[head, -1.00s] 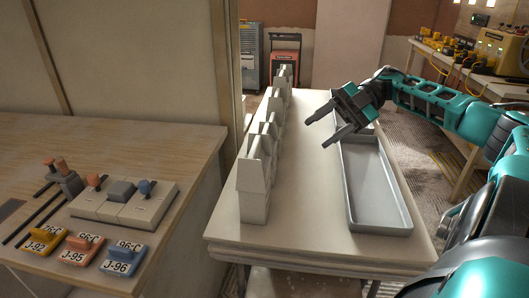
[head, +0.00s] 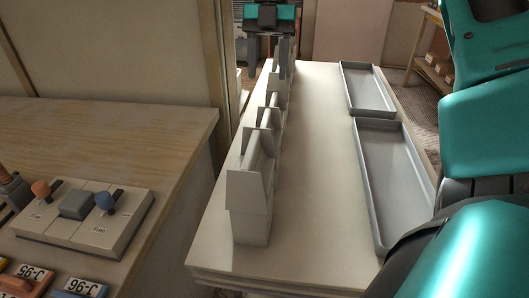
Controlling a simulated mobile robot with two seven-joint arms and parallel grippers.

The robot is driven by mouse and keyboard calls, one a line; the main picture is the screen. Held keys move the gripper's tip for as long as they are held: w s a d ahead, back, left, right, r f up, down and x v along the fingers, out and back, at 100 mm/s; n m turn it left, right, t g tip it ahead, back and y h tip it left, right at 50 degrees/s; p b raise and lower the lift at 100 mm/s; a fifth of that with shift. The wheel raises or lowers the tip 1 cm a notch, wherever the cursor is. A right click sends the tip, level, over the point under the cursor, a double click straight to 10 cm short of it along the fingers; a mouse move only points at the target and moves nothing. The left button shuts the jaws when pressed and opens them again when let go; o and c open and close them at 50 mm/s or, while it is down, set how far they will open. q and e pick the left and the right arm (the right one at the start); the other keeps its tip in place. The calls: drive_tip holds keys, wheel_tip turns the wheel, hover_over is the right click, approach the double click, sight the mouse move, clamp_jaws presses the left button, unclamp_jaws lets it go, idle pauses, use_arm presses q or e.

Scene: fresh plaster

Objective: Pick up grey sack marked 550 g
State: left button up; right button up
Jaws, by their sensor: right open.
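Several pale grey sacks with folded tops stand upright in a row along the left side of the table (head: 319,160). The nearest sack (head: 250,195) shows best; the ones behind it (head: 266,130) partly hide each other. I cannot read any weight mark, so I cannot tell which sack is the 550 g one. My right gripper (head: 270,40), teal and black, is at the top edge of the view by the far end of the row. My left gripper is out of view.
Two empty grey trays, a near one (head: 364,185) and a far one (head: 346,90), lie along the table's right side. The table's middle is clear. A wooden bench (head: 120,150) at left holds a switch box (head: 85,220) and labelled tags (head: 80,287).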

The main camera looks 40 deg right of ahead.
sight(265, 119)
drive_tip(key=b+x, duration=0.1)
drive_tip(key=x, duration=1)
drive_tip(key=shift+s+a+f+b, duration=0.1)
drive_tip(key=shift+s+b, duration=0.05)
drive_tip(key=shift+b, duration=0.25)
drive_tip(key=shift+f, duration=0.25)
drive_tip(key=shift+c, duration=0.4)
clamp_jaws()
